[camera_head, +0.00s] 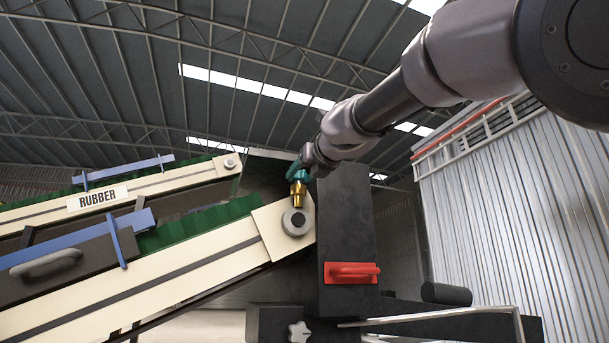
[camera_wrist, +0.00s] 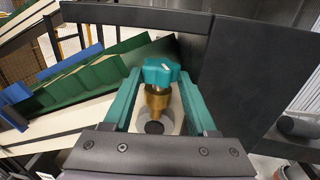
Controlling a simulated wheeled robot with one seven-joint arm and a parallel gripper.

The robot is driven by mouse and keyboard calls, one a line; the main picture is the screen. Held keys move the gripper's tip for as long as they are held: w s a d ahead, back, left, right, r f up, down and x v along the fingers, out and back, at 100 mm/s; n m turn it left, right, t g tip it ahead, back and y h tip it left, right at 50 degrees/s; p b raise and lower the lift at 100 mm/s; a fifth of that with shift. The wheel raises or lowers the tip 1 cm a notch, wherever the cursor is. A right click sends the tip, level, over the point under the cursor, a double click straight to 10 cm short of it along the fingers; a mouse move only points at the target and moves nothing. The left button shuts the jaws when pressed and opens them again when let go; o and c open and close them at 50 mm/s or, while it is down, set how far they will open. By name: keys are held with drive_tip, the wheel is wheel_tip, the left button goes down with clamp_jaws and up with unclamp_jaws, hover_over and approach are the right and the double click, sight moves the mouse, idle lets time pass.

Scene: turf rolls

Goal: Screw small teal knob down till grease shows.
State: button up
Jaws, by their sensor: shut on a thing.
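The small teal knob (camera_wrist: 161,71) sits on top of a brass cup (camera_wrist: 157,100), which stands over a round grey fitting (camera_head: 296,222) on the cream conveyor end plate. A small white mark shows on the knob's top. My gripper (camera_wrist: 160,80) has teal fingers, one on each side of the knob, and is shut on it. In the head view my gripper (camera_head: 299,172) reaches the knob from above right, and its fingers mostly hide the knob there. The brass cup (camera_head: 298,194) shows below the fingers. I cannot make out any grease.
A dark upright box (camera_head: 345,225) with a red handle (camera_head: 352,272) stands close to the right of the knob. Two sloping conveyors with green belts (camera_head: 200,227) lie to the left, the upper one labelled RUBBER (camera_head: 97,198). A white star knob (camera_head: 299,332) is low in front.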

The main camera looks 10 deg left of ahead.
drive_tip(key=shift+s+a+m+t+h, duration=0.1)
drive_tip(key=shift+a+m+t+h, duration=0.15)
drive_tip(key=shift+m+t+h, duration=0.65)
drive_tip(key=shift+s+a+m+t+h, duration=0.1)
drive_tip(key=shift+a+m+t+h, duration=0.15)
drive_tip(key=shift+m+h, duration=1.3)
drive_tip(key=shift+s+a+m+t+h, duration=0.15)
drive_tip(key=shift+m+t+h, duration=0.35)
drive_tip(key=shift+h, duration=1.45)
drive_tip(key=shift+a, duration=0.1)
drive_tip(key=o, duration=1.4)
drive_tip(key=shift+c, duration=0.2)
